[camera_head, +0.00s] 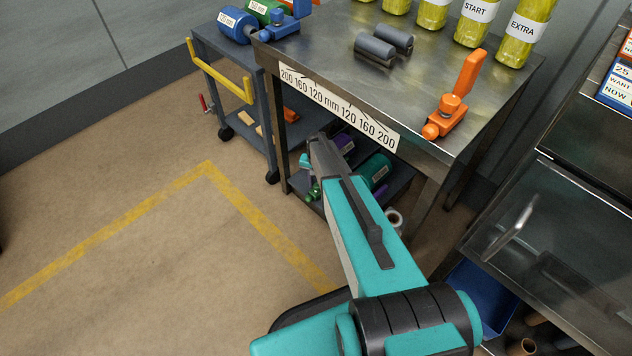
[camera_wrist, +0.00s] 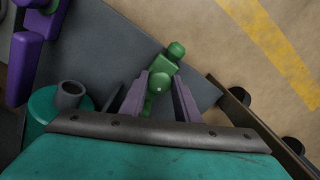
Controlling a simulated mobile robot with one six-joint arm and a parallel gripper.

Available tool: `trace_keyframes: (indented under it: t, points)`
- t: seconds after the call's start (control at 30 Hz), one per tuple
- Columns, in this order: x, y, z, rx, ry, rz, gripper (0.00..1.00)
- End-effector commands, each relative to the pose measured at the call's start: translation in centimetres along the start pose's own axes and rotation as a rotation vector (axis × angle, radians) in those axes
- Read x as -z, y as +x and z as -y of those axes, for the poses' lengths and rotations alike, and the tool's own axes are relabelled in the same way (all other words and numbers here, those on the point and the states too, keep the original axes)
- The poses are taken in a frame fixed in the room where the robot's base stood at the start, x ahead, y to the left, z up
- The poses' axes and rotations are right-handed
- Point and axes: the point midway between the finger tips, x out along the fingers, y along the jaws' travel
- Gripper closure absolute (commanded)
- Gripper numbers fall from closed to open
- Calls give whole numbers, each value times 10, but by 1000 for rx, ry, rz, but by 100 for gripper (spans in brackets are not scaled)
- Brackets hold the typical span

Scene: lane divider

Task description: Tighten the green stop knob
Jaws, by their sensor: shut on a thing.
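In the wrist view a green stop (camera_wrist: 166,64) lies on a dark grey shelf, with a rounded end pointing away from my gripper. My gripper (camera_wrist: 160,84) has its two grey-purple fingers on either side of the stop's near part, closed on a round green piece that looks like its knob. The fingers and palm hide the lower part, so how far the knob is turned cannot be seen. In the head view a small bit of green (camera_head: 313,191) shows on the low shelf beside my arm. My gripper is hidden behind the arm there.
A purple stop (camera_wrist: 32,45) and a teal roller (camera_wrist: 52,110) are close on the left in the wrist view. The steel table (camera_head: 440,75) overhangs the low shelf and carries an orange stop (camera_head: 448,108). Open floor (camera_head: 120,265) lies to the left.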

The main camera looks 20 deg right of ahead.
Motion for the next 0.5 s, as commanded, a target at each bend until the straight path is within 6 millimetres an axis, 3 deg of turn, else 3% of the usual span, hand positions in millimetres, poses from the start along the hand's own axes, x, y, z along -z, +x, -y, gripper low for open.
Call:
trace_keyframes:
  t: [0.5]
  points:
    - [0,-2,0,-1,404,-1,94]
